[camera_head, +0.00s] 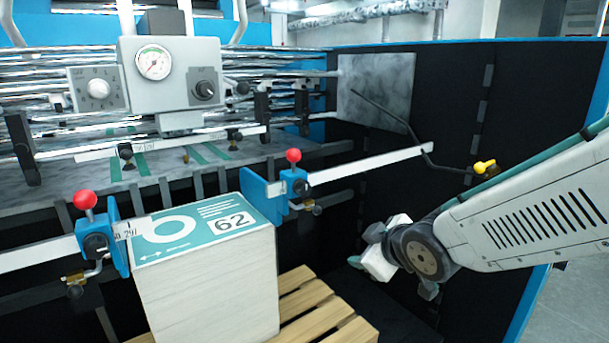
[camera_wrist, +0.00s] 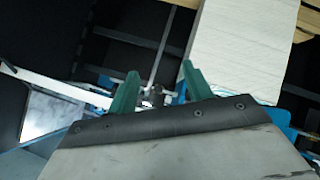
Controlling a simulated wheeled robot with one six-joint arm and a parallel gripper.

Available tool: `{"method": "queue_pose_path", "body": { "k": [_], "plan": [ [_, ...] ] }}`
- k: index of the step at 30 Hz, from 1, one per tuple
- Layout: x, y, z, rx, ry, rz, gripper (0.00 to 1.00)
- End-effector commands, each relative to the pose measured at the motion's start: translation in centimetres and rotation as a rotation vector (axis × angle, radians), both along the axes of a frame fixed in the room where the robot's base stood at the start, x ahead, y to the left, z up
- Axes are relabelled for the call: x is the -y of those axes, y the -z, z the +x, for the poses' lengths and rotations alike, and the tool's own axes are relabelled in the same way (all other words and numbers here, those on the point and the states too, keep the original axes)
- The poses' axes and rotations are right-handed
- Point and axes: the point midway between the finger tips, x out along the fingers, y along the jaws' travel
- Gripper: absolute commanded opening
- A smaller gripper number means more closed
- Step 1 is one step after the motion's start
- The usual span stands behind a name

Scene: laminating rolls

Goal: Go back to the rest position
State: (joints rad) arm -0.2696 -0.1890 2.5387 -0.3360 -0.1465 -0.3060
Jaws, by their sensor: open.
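My gripper (camera_wrist: 161,80) shows in the wrist view with its two green fingers apart and nothing between them. In the head view my arm comes in from the right, and its wrist end is in front of the dark side panel, to the right of the paper stack. The fingers are hard to make out there. The paper stack (camera_head: 208,290), with a teal and white top sheet marked 62, stands on a wooden pallet (camera_head: 318,312). The stack also shows in the wrist view (camera_wrist: 242,45), beyond the fingers and apart from them.
Two blue clamps with red knobs, the left (camera_head: 100,240) and the right (camera_head: 290,185), sit on a metal rail (camera_head: 372,163) beside the stack. A grey box with a gauge (camera_head: 154,62) is behind. A bent black rod with a yellow end (camera_head: 484,167) is near my arm.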

Motion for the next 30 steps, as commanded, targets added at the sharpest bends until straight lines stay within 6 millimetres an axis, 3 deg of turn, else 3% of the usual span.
{"method": "queue_pose_path", "body": {
  "k": [5, 9, 15, 18, 24, 30],
  "plan": [
    [6.0, 1.5, -5.7, -0.331, 0.288, -0.014, 0.50],
    [9.5, 1.1, -12.1, -0.578, 0.509, 0.005, 0.50],
    [12.0, -1.5, -21.6, -0.856, 0.752, 0.068, 0.50],
    [12.3, -2.8, -24.5, -0.911, 0.809, 0.108, 0.50],
    [13.0, -4.3, -25.5, -0.857, 0.841, 0.169, 0.50],
    [13.3, -4.5, -25.5, -0.846, 0.851, 0.178, 0.50]
  ]
}}
